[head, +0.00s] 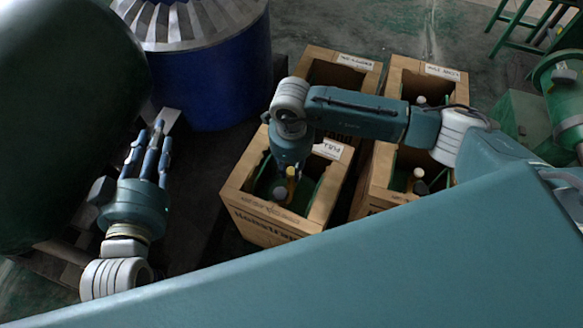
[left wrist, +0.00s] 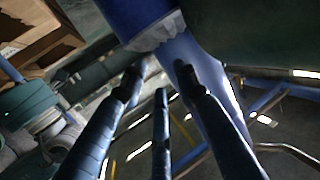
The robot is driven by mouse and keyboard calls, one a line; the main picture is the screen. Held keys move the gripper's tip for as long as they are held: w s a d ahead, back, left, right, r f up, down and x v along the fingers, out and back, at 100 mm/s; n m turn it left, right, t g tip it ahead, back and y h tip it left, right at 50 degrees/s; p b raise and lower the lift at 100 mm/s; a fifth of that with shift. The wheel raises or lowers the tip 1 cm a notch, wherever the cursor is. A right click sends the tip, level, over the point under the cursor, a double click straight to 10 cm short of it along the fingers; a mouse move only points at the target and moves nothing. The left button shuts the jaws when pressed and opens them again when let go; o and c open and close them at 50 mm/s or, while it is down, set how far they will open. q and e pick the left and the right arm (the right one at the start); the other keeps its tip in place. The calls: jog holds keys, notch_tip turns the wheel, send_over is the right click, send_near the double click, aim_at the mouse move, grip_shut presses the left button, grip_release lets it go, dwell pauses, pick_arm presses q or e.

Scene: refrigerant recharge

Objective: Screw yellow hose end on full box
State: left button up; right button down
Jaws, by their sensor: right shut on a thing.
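The full box (head: 262,228) is an open cardboard box with a paper label reading FULL (head: 327,149) at its back edge. Inside it are a grey rounded top (head: 280,193) and a green inner part. My right gripper (head: 288,172) points down into this box and is shut on a small yellow piece (head: 291,184), which looks like the yellow hose end. Its fingers are mostly hidden by the wrist, and I cannot tell whether the piece touches a valve. My left gripper (head: 156,145) is off to the left, fingers apart and empty; they also show in the left wrist view (left wrist: 160,85).
Three other cardboard boxes stand behind and right of it, including one labelled empty (head: 355,62). A blue drum (head: 212,85) and a large dark green tank (head: 60,110) stand left. A green machine (head: 562,95) is at the far right.

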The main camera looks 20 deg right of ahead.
pick_arm(q)
jog(key=shift+w+d+r+t+b, duration=0.15)
jog(key=shift+r+t, duration=0.2)
jog(key=shift+r, duration=0.35)
jog(key=shift+w+d+r+t+b, duration=0.1)
jog(key=shift+r+t, duration=0.2)
jog(key=shift+r, duration=0.4)
jog(key=shift+w+d+r+t+b, duration=0.15)
jog(key=shift+r+t, duration=0.2)
jog(key=shift+r, duration=0.35)
pick_arm(e)
jog(key=shift+f, duration=0.45)
dwell(0.5)
pick_arm(q)
jog(key=shift+s+d+r+t+h+b, duration=0.15)
jog(key=shift+r+t+h, duration=0.3)
jog(key=shift+r, duration=0.6)
jog(key=shift+s+d+r+t+h+b, duration=0.1)
jog(key=shift+r+t+h+b, duration=0.15)
jog(key=shift+r+t, duration=0.55)
pick_arm(e)
jog(key=shift+f, duration=0.5)
dwell(0.6)
pick_arm(q)
jog(key=shift+r+g, duration=0.2)
jog(key=shift+g, duration=0.15)
